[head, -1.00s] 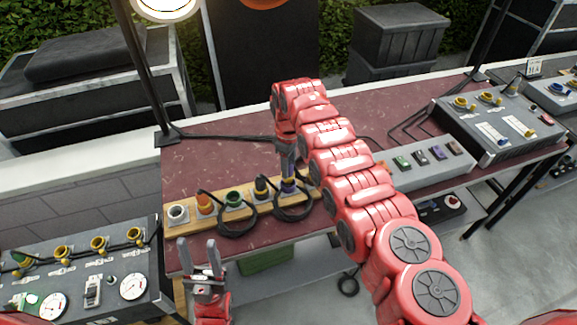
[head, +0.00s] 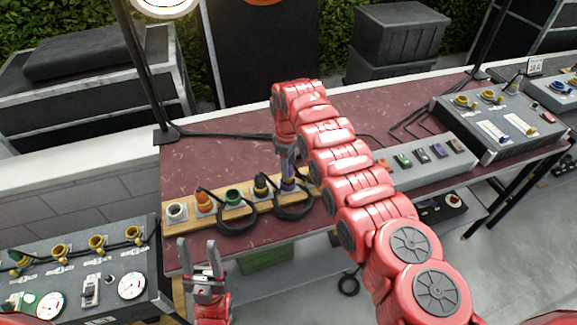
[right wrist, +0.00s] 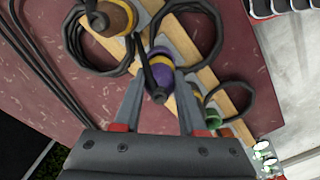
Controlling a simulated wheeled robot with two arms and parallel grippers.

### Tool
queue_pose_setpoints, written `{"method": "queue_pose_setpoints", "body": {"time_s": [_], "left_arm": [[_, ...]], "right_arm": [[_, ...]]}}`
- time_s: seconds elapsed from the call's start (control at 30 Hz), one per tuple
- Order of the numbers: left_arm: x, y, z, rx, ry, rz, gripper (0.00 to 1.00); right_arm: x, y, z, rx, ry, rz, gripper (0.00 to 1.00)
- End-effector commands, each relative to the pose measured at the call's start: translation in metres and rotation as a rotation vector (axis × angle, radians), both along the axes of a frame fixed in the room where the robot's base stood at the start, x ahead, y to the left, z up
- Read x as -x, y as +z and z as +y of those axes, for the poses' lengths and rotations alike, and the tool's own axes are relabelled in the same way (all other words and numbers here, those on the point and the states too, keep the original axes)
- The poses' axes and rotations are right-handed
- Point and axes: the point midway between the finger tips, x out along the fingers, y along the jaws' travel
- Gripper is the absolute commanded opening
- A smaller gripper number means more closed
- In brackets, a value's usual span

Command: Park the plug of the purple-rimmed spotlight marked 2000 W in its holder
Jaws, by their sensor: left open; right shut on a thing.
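The purple plug (head: 289,186) with a yellow ring is at the wooden holder board (head: 222,213), near the right end that shows in the head view. My right gripper (head: 288,168) reaches down from above and is shut on this plug. In the right wrist view the purple plug (right wrist: 159,72) sits between the two fingertips, over the board; whether it is fully seated cannot be told. My left gripper (head: 198,245) is open and empty in front of the board's left end. The purple-rimmed spotlight and its 2000 W marking cannot be made out.
An orange plug (head: 204,202), a green plug (head: 234,196) and a yellow-ringed dark plug (head: 261,185) stand on the board. A grey socket (head: 176,212) at its left end is empty. A brown plug (right wrist: 113,17) is beside the purple one. Black cable coils (head: 238,219) hang in front.

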Motion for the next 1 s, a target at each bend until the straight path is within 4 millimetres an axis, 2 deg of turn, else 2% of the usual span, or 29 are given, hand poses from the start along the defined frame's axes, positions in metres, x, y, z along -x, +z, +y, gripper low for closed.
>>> {"method": "queue_pose_setpoints", "body": {"time_s": [1.0], "left_arm": [[0.000,-0.018,0.000,0.000,0.000,0.000,0.50]], "right_arm": [[0.000,-0.019,0.000,0.000,0.000,0.000,0.00]]}}
